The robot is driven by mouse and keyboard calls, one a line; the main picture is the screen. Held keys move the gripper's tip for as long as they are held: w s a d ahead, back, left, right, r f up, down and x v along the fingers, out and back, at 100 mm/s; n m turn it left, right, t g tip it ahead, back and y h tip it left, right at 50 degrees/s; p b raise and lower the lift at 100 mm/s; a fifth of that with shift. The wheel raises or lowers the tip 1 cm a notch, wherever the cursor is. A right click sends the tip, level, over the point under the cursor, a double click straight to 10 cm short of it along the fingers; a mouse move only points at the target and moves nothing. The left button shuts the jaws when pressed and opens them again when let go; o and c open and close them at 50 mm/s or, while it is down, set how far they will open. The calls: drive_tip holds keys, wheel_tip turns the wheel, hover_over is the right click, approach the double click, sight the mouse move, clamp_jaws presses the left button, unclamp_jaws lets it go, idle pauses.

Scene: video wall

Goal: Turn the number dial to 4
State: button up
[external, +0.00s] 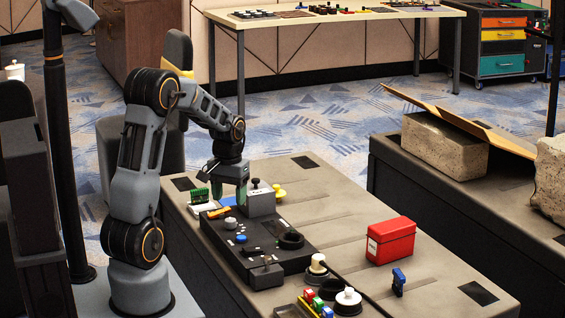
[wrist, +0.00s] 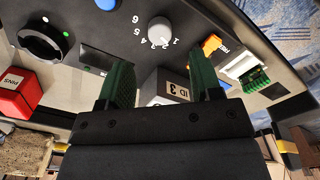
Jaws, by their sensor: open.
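The number dial is a small white knob (wrist: 160,30) on a dark panel (wrist: 210,12), with printed figures 1 to 6 around it. I cannot tell which figure it points to. It also shows in the external view (external: 230,223). My gripper (wrist: 160,78) has two green ribbed fingers spread apart, with nothing held between them. In the wrist view the dial lies beyond the fingertips, roughly between them and apart from them. In the external view my gripper (external: 228,196) hangs pointing down above the panel's far end, behind the dial.
A grey block marked "ID 3" (wrist: 172,88) stands close by my fingers. An orange piece (wrist: 211,44) and a green circuit board (wrist: 254,78) lie beside the dial. A red box (external: 390,240) stands right.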

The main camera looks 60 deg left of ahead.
sight(230, 219)
wheel_tip(230, 219, down, 6)
drive_tip(key=shift+f, duration=0.25)
drive_tip(key=shift+c, duration=0.3)
drive_tip(key=c, duration=0.9)
drive_tip(key=shift+o, duration=0.2)
